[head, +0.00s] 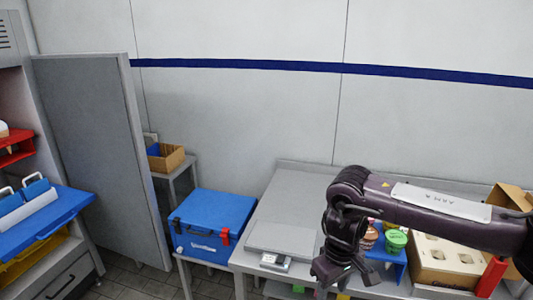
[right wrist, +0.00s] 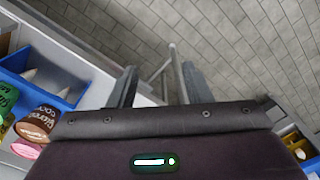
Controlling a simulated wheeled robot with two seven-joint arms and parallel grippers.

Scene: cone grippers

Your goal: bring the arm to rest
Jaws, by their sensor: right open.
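My right arm comes in from the right in the head view and bends down at the elbow. My right gripper (head: 340,272) hangs over the front edge of the grey table (head: 290,205). In the right wrist view the two fingers of this gripper (right wrist: 157,88) stand apart, with only tiled floor and a table leg showing between them. The gripper is open and empty. My left gripper shows in neither view.
A blue cooler box (head: 211,222) stands left of the table. A scale (head: 275,262) lies near the front edge. Behind my forearm are tubs (head: 395,241) in a blue holder and a cardboard holder with holes (head: 447,255). A tall grey door (head: 100,150) stands open at left.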

